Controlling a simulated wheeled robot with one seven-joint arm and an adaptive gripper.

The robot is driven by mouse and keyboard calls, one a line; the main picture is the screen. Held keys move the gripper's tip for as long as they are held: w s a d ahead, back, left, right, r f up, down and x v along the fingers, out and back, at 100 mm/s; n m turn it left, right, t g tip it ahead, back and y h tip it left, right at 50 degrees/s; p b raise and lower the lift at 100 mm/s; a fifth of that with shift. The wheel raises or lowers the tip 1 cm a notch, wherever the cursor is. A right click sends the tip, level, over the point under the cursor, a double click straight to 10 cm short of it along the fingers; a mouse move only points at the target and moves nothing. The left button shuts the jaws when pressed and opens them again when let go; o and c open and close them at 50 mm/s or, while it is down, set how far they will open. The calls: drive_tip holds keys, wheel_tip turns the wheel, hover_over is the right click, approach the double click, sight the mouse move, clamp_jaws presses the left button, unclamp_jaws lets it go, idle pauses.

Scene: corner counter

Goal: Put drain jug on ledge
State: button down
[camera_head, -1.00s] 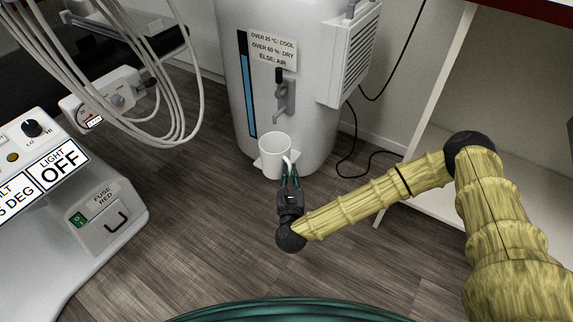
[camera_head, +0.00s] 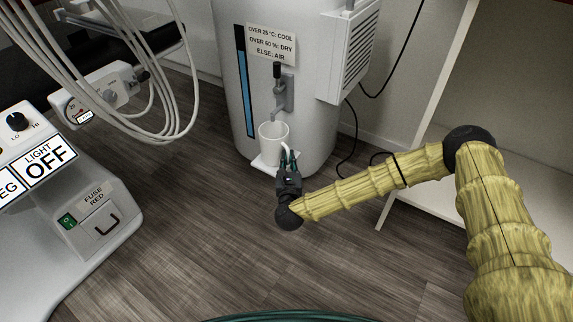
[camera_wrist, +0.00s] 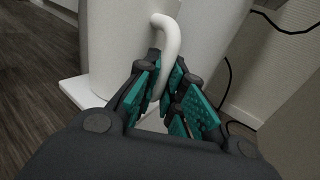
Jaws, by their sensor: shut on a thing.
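The white drain jug (camera_head: 271,132) is upright under the tap (camera_head: 279,104) of the large white tank (camera_head: 232,60). My gripper (camera_head: 288,163) is shut on the jug's handle, on the near side. In the wrist view the green finger pads (camera_wrist: 165,95) close around the lower part of the curved white handle (camera_wrist: 172,42). The small white ledge (camera_head: 262,163) juts from the tank's base, and the jug is over it. The ledge also shows in the wrist view (camera_wrist: 76,92). I cannot tell whether the jug's bottom touches it; my fingers hide part of that area.
A control console (camera_head: 85,215) stands at the left, with looped pale hoses (camera_head: 165,120) hanging above it. A white shelf unit (camera_head: 425,175) is at the right. A black cable (camera_head: 350,140) runs beside the tank. The wooden floor (camera_head: 200,235) in front is clear.

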drive_tip(key=shift+f, duration=0.15)
drive_tip(key=c, duration=1.5)
unclamp_jaws()
drive_tip(key=shift+c, duration=0.2)
drive_tip(key=shift+s+r+p, duration=0.2)
drive_tip(key=shift+s+p, duration=0.1)
drive_tip(key=s+p, duration=0.4)
drive_tip(key=s, duration=0.7)
drive_tip(key=shift+s+a+p, duration=0.2)
drive_tip(key=shift+a+p, duration=0.1)
drive_tip(key=shift+a, duration=0.05)
drive_tip(key=shift+f, duration=0.1)
